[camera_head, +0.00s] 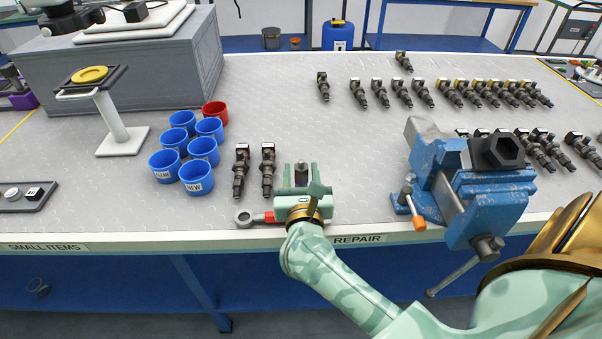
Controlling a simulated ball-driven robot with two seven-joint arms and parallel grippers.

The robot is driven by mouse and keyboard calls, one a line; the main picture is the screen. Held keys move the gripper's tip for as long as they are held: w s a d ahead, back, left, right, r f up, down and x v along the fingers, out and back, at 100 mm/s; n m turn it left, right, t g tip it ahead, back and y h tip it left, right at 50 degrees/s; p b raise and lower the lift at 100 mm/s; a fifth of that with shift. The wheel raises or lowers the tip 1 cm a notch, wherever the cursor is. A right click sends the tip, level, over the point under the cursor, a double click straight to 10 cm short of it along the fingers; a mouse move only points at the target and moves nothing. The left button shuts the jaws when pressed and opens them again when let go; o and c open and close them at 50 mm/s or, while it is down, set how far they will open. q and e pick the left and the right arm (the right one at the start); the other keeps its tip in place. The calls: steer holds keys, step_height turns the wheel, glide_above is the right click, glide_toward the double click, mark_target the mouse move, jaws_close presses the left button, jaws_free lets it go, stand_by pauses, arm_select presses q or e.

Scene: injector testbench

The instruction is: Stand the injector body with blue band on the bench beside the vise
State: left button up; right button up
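My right gripper (301,173) is low over the bench near its front edge, left of the vise. Its two fingers are apart on either side of a dark injector part (301,176), mostly hidden by the gripper. I cannot tell whether the fingers touch it. Two dark injectors (241,168) and (267,168) lie side by side just left of the gripper. No blue band can be made out on any injector. The blue vise (481,200) stands at the front right with a dark hexagonal part (497,151) at its top. My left gripper is out of view.
Several blue cups (197,177) and a red cup (215,111) stand to the left. More injectors (403,92) lie in rows at the back and right of the vise. A tool with a ring end (243,218) lies by the gripper. Bench (365,175) between gripper and vise is clear.

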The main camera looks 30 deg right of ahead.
steer(key=shift+o, duration=0.3)
steer(key=shift+r, duration=0.2)
steer(key=v, duration=1.2)
